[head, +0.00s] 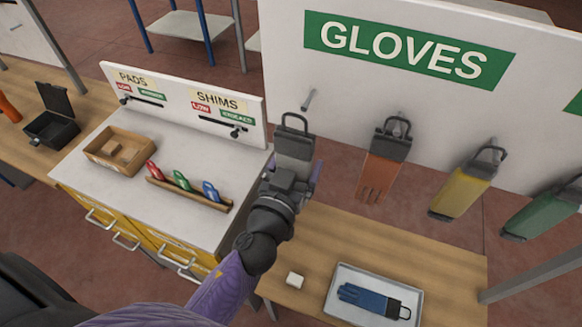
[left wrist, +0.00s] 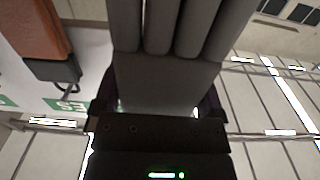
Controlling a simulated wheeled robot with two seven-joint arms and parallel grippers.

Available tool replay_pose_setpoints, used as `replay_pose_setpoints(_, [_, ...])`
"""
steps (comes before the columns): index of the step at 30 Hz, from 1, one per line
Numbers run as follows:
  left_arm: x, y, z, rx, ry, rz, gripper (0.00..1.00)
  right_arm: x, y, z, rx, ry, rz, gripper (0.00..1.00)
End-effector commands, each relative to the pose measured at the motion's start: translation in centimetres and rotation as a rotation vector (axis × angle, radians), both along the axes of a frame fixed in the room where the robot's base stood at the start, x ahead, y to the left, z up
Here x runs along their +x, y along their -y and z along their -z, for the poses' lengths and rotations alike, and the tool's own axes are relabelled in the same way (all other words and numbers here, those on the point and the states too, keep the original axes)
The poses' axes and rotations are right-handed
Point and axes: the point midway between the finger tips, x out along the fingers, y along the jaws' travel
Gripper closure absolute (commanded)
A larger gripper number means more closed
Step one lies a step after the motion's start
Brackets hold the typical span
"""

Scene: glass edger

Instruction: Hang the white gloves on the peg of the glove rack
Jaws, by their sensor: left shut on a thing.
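My left gripper (head: 291,172) is shut on the pale grey-white gloves (head: 295,146), which also show dark grey, fingers up, in the left wrist view (left wrist: 168,75). Their black hanging loop (head: 293,119) points up toward the board. The glove rack is a white board (head: 400,100) with a green GLOVES sign. Its bare peg (head: 308,98) sits just above and right of the loop in the head view. The loop looks apart from the peg; the depth between them is hard to tell. My right gripper is not in view.
Orange gloves (head: 378,178), yellow gloves (head: 462,195) and green gloves (head: 545,212) hang to the right. A cabinet (head: 90,180) stands left.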

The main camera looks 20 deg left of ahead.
Motion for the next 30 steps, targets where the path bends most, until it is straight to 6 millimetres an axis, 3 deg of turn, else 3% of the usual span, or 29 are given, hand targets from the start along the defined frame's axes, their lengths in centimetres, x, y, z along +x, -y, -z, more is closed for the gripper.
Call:
replay_pose_setpoints(21, [5.9,0.2,0.9,0.001,0.002,-0.001,0.68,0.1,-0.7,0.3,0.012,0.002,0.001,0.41])
replay_pose_setpoints(30, [6.8,0.2,1.6,-0.001,-0.003,-0.002,0.68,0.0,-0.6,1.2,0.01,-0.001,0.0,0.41])
